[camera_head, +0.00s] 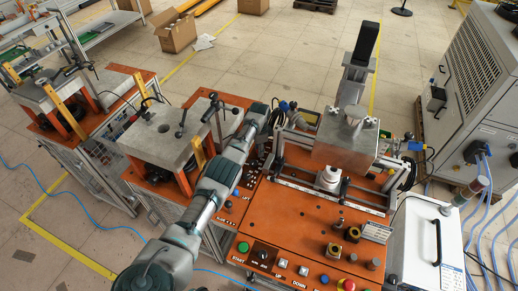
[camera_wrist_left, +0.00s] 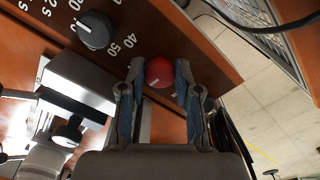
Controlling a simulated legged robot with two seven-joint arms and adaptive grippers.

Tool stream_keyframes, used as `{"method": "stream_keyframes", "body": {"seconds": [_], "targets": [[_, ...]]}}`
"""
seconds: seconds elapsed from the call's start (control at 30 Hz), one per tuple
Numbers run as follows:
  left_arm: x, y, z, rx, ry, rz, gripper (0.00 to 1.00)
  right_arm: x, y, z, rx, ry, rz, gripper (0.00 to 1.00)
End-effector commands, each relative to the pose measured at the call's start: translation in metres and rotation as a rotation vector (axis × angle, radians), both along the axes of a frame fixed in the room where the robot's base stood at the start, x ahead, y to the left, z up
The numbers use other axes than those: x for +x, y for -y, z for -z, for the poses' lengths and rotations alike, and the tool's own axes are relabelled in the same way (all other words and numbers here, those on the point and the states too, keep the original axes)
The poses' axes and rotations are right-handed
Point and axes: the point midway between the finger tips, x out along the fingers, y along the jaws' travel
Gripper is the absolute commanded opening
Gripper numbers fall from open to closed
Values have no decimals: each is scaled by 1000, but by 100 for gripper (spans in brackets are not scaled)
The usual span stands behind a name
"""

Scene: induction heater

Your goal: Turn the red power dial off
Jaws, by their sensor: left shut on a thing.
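The red power dial (camera_wrist_left: 159,72) shows in the left wrist view, a round red knob with a pale pointer line on the orange-brown panel. My left gripper (camera_wrist_left: 160,78) has a finger on each side of the dial and is shut on it. In the head view my left arm comes up from the bottom, and the left gripper (camera_head: 277,108) is at the left back of the orange machine. The dial cannot be made out there, behind the gripper. My right gripper is not in view.
A black dial (camera_wrist_left: 95,29) with printed numbers sits close to the left finger in the wrist view. The orange control panel (camera_head: 290,225) carries several buttons. A metal block (camera_head: 345,145) stands in the machine frame. A grey fixture (camera_head: 165,135) stands left of my arm.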

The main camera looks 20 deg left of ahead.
Motion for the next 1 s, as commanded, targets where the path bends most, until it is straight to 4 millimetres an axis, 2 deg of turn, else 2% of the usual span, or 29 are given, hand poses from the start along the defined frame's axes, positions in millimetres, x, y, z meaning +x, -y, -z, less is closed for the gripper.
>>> {"method": "stream_keyframes", "body": {"seconds": [0.03,0.6,1.0], "targets": [[5,2,-5,-3,17,-40,0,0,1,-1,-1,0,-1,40],[6,1,-7,-6,19,-572,0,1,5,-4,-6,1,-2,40],[6,0,-7,-7,19,-831,0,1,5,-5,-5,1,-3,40]]}}
